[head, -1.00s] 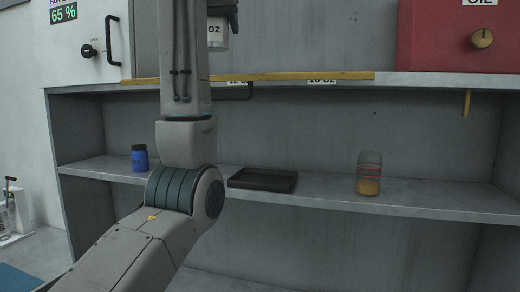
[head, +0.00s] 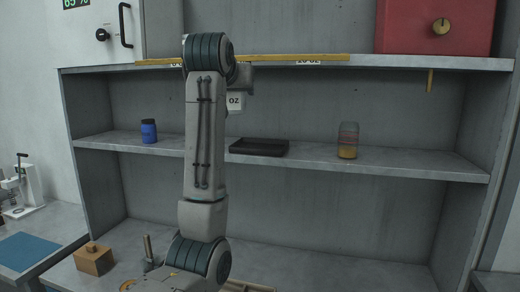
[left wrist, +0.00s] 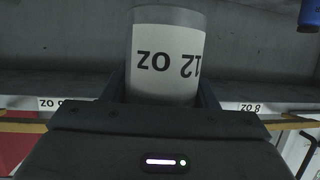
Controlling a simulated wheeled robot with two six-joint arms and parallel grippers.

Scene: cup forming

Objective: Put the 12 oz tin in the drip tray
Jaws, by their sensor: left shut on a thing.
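The 12 oz tin (head: 236,102) is a pale grey cup with a white label reading "OZ" in the head view. My left gripper (head: 238,86) is mostly hidden behind my arm in the head view. It is shut on the tin and holds it in the air between the two shelves. The drip tray (head: 259,147) is a dark, shallow, empty-looking tray on the lower shelf, below and slightly right of the tin. My right gripper is not in view.
A blue bottle (head: 149,131) stands on the lower shelf at left, and a jar with amber contents (head: 348,140) stands right of the tray. The upper shelf (head: 400,63) with its yellow edge strip (head: 300,57) is overhead.

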